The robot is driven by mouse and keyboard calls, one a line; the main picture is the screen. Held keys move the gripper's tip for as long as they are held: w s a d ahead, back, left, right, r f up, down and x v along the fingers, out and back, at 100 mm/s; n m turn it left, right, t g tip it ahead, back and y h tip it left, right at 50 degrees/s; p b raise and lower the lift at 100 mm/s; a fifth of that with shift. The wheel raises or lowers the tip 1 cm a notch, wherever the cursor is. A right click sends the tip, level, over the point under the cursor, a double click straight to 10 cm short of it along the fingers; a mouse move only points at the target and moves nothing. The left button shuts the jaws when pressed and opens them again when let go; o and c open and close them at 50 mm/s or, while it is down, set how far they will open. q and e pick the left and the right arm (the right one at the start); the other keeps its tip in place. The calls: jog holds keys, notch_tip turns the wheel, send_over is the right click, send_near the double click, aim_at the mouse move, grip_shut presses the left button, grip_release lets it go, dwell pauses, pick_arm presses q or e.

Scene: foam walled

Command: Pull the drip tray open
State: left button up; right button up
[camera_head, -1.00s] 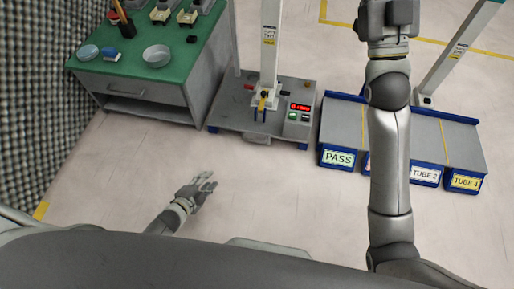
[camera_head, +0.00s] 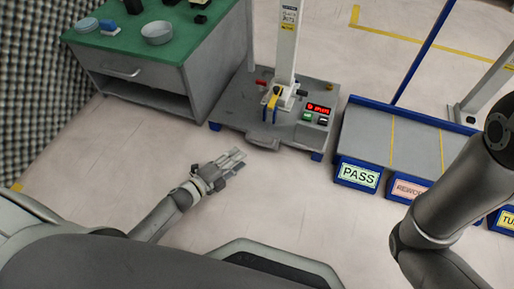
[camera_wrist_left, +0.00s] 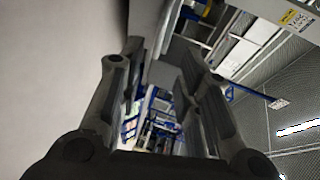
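The drip tray (camera_head: 262,142) shows as a small grey lip with a handle at the front lower edge of the grey test stand base (camera_head: 240,113). It looks pushed in. My left gripper (camera_head: 238,157) is just in front of it and slightly left, pointing toward it, apart from it. In the left wrist view its two fingers (camera_wrist_left: 162,65) stand apart with nothing between them. I cannot make out the tray in that view. My right arm reaches in at the right edge; its gripper is outside the frame.
A green-topped bench (camera_head: 135,40) with a closed drawer (camera_head: 115,68) stands to the left. Blue-edged bins labelled PASS (camera_head: 357,175) and REWORK stand right of the stand. A control panel (camera_head: 315,115) with a red display is on the base. The floor in front is clear.

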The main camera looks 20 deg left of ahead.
pick_arm(q)
jog(key=b+x, duration=0.4)
jog(key=x, duration=0.4)
jog(key=shift+w+d+f, duration=0.15)
jog(key=shift+w+f, duration=0.05)
jog(key=shift+w, duration=0.05)
jog(key=shift+w+d+b, duration=0.2)
jog(key=shift+w+b, duration=0.15)
jog(key=shift+w, duration=0.15)
grip_shut()
